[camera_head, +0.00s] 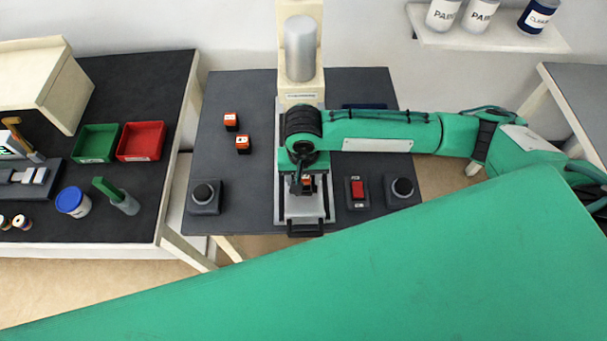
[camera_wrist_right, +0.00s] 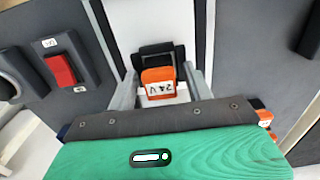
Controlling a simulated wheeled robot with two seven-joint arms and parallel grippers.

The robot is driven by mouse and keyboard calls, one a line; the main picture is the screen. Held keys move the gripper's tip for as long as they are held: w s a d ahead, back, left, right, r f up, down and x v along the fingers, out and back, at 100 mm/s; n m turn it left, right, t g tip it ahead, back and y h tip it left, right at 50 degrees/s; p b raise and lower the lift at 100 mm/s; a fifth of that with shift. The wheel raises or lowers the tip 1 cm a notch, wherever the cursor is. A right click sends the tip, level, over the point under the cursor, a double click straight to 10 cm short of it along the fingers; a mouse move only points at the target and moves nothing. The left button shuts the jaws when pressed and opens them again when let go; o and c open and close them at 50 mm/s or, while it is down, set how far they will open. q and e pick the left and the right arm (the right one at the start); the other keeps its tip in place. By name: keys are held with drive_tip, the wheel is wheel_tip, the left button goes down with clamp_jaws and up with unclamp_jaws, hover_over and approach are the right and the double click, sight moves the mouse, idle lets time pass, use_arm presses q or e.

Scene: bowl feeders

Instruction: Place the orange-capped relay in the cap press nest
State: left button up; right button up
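The orange-capped relay (camera_head: 307,184), marked 24V in the right wrist view (camera_wrist_right: 158,82), stands upright at the cap press, over the pale slide plate (camera_head: 304,207). A black block (camera_wrist_right: 157,54) shows just behind it in the wrist view; how deep the relay sits is hidden. My right gripper (camera_head: 303,184) points down at the relay. In the wrist view its two grey fingers (camera_wrist_right: 160,78) stand on either side of the cap, with a narrow gap showing on each side. My left gripper is not in view.
Two more orange-capped relays (camera_head: 231,121) (camera_head: 242,144) stand left of the press column (camera_head: 300,85). Black buttons (camera_head: 205,195) (camera_head: 401,190) and a red switch (camera_head: 357,189) flank the press. Green (camera_head: 96,143) and red (camera_head: 141,141) bins are on the left bench.

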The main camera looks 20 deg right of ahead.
drive_tip(key=shift+r, duration=0.1)
wheel_tip(320, 180, up, 12)
drive_tip(key=shift+b, duration=0.4)
idle(0.7)
